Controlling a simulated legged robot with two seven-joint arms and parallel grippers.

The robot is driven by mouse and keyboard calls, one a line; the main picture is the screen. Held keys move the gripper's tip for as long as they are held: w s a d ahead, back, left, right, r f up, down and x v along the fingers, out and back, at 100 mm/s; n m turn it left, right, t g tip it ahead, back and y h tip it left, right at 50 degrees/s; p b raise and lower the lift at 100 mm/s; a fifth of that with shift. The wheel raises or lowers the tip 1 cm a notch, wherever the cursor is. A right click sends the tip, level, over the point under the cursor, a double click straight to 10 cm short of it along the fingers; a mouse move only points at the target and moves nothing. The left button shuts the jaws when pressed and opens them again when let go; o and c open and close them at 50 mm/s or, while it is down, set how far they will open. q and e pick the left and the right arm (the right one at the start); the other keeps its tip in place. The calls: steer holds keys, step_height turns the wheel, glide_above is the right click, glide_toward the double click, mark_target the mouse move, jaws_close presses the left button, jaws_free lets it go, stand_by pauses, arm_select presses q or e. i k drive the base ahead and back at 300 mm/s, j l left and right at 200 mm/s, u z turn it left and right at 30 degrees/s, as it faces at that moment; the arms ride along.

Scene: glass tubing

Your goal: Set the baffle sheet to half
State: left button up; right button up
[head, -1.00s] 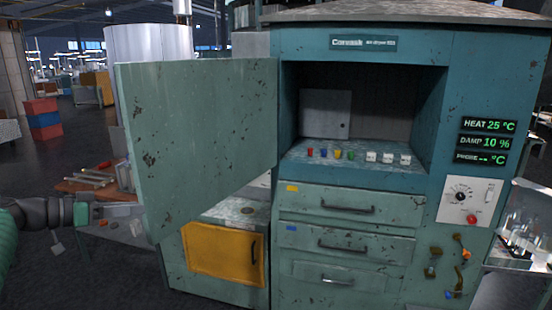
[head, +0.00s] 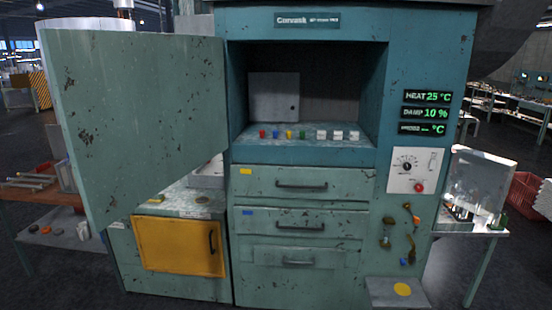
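The teal cabinet (head: 410,60) has an open chamber with its large door (head: 135,115) swung out to the left. Inside, a flat grey panel (head: 273,97) with a small dark knob or hole stands at the back left of the chamber. It covers about the left half of the back wall; it may be the baffle sheet, but I cannot tell for sure. Neither of my grippers is in view.
Small red, blue, yellow and green pieces and white blocks (head: 338,135) line the chamber's front ledge. Drawers (head: 302,185) and a yellow hatch (head: 180,245) are below. A control plate (head: 412,170) is at right. Side tables (head: 474,229) flank the cabinet.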

mark_target(274, 97)
steer(key=j+z, duration=0.3)
steer(key=i+j+z, duration=0.1)
steer(key=z, duration=0.2)
steer(key=j+z, duration=0.3)
steer(key=j, duration=1.1)
steer(key=j+z, duration=0.25)
steer(key=j, duration=1.15)
steer(key=k+j, duration=0.1)
steer(key=j, duration=0.75)
steer(key=k+j, duration=0.1)
steer(key=j, duration=0.7)
steer(key=z, duration=2.05)
steer(key=i+l+u, duration=0.25)
steer(key=i, duration=0.25)
steer(key=i+l+u, duration=0.25)
steer(key=i, duration=0.2)
steer(key=i+l+u, duration=0.3)
steer(key=i, duration=0.2)
steer(key=i+j+u, duration=0.15)
steer(key=u, duration=0.3)
steer(key=i+u, duration=0.65)
steer(key=u, duration=0.2)
steer(key=i+l+u, duration=0.2)
steer(key=u, duration=0.25)
steer(key=i+l+u, duration=0.1)
steer(key=u, duration=0.4)
steer(key=i+l+u, duration=0.2)
steer(key=i+l, duration=0.1)
